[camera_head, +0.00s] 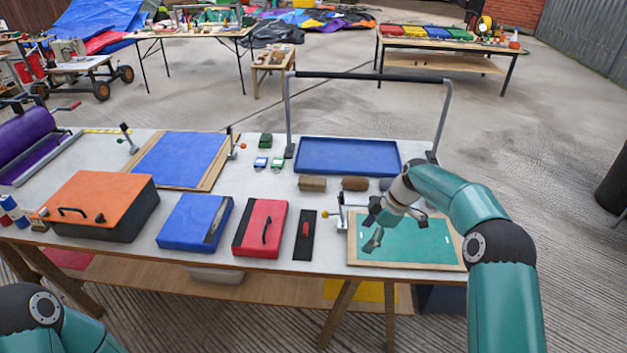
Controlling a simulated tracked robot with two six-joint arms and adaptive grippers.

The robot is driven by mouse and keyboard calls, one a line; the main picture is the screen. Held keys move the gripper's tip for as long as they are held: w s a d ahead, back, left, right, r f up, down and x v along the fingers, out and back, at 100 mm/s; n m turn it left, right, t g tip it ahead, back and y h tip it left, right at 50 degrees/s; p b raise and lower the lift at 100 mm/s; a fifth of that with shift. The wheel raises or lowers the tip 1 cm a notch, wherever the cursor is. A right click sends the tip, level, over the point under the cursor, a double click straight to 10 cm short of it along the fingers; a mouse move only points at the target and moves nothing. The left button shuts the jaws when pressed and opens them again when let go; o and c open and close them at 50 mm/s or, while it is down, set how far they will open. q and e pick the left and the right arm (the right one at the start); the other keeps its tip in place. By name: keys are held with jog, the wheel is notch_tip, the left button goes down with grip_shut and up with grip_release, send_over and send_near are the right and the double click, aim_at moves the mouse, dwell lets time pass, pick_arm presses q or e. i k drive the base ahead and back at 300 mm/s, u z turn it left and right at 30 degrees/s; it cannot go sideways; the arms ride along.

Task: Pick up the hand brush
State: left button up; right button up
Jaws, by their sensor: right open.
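My right gripper (372,234) is open and empty. It hangs over the green panel (415,245) in its wooden frame, at the right of the workbench. My left gripper is not in view; only part of my left arm shows at lower left.
On the bench (255,190) stand an orange-lidded case (100,188), a blue case (188,222), a red case (250,232) and a black board with a red handle (305,240). A metal frame with a black bar (370,76) arches over the blue tray.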

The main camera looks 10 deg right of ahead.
aim_at(308, 183)
jog(key=i, duration=1.35)
